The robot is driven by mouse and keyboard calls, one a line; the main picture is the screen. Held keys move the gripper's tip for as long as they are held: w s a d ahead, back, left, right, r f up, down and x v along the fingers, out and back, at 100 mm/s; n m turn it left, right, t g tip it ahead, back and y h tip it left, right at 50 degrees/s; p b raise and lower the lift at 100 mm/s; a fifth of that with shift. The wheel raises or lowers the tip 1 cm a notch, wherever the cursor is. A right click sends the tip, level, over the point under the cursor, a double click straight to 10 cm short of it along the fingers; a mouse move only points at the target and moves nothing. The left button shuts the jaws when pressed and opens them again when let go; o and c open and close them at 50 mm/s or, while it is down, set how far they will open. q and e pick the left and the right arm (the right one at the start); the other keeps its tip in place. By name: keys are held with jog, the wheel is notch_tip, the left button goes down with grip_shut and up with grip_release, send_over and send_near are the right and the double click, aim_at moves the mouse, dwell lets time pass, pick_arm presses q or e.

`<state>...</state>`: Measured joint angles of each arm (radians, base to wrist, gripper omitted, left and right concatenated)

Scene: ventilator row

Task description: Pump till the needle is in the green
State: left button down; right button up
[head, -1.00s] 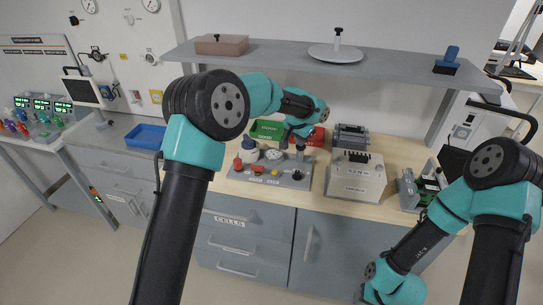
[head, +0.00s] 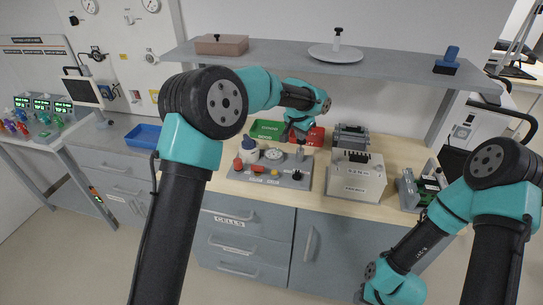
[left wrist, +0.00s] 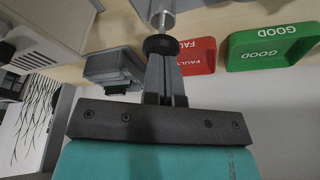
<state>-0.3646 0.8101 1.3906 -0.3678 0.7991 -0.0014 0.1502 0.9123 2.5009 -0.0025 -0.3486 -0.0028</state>
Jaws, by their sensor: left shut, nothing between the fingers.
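The grey pump unit (head: 262,182) stands on the wooden bench, with a round white gauge (head: 274,155) and several coloured knobs on top. The gauge's needle is too small to read. A pump rod with a dark knob (left wrist: 162,44) rises from the unit; the knob shows at the fingertips in the left wrist view. I cannot tell whether the fingertips touch the knob. My right gripper is out of view.
A green GOOD tray (left wrist: 275,45) and a red FAULT tray (left wrist: 196,56) lie behind the pump. A beige box (head: 355,180) stands right of it. A shelf (head: 390,64) hangs above, close to my left arm. A blue tray (head: 144,136) lies left.

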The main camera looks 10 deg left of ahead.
pick_arm(q)
jog(key=shift+f, duration=0.1)
jog(key=shift+f, duration=1.25)
jog(key=shift+r, duration=1.35)
jog(key=shift+f, duration=0.15)
jog(key=shift+r, duration=0.2)
jog(key=shift+r, duration=2)
